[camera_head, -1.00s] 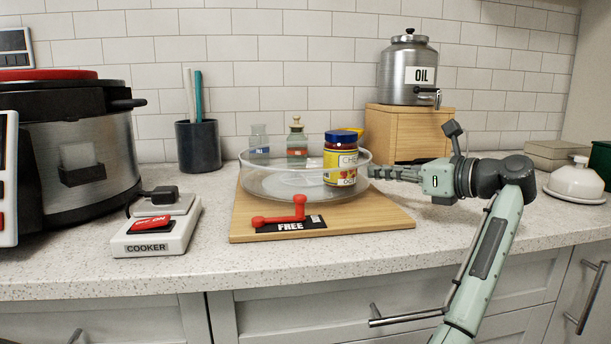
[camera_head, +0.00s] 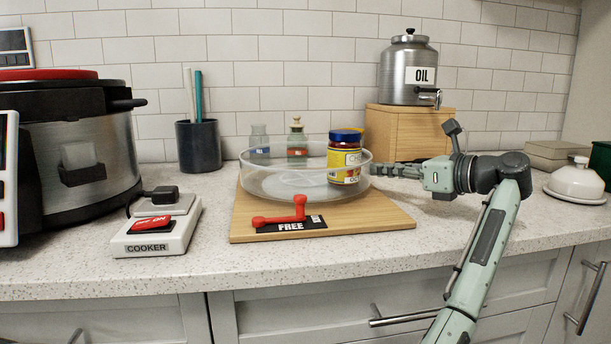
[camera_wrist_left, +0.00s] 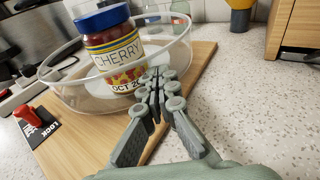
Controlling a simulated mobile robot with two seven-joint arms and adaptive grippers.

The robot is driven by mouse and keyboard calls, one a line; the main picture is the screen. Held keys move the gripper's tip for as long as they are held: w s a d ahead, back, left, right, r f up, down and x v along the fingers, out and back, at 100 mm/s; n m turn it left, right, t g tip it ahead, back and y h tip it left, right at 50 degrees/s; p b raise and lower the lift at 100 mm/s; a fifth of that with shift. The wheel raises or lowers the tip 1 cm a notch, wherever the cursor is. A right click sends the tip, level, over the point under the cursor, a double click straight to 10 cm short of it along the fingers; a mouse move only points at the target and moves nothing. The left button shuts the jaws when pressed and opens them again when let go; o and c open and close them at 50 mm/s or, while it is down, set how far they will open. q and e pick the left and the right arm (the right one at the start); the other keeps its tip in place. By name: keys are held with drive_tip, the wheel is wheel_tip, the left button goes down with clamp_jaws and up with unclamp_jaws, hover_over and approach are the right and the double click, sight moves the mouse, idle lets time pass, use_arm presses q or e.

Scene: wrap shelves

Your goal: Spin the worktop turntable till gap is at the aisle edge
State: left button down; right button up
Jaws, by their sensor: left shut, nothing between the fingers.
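The clear-walled round turntable (camera_head: 262,185) sits on a wooden board (camera_head: 390,222). A cherry jar (camera_head: 345,160) with a blue lid stands at its right side. Two stoppered glass bottles, one blue-labelled (camera_head: 259,142) and one red-labelled (camera_head: 297,140), show at the back. The front-left of the turntable is bare. A red lever (camera_head: 282,212) on the board's front has a plate showing FREE. My left gripper (camera_head: 374,171) is shut and empty at the turntable's right rim, close beside the jar; whether it touches is unclear. The wrist view shows its fingers (camera_wrist_left: 158,80) by the jar (camera_wrist_left: 110,50).
A cooker (camera_head: 80,150) and its switch box (camera_head: 155,235) stand left. A dark utensil cup (camera_head: 198,147) stands behind. An oil can (camera_head: 408,70) sits on a wooden box (camera_head: 410,130). A white domed dish (camera_head: 576,182) is far right. The front counter strip is clear.

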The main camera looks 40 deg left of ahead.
use_arm(q)
drive_tip(key=shift+d, duration=0.1)
drive_tip(key=shift+w+d, duration=0.4)
drive_tip(key=shift+d, duration=0.35)
drive_tip(key=shift+w+d, duration=0.4)
drive_tip(key=shift+d, duration=0.35)
drive_tip(key=d, duration=0.4)
drive_tip(key=s+d+r, duration=0.1)
drive_tip(key=d, duration=0.6)
drive_tip(key=shift+s+d+r, duration=0.15)
drive_tip(key=shift+d+r, duration=0.25)
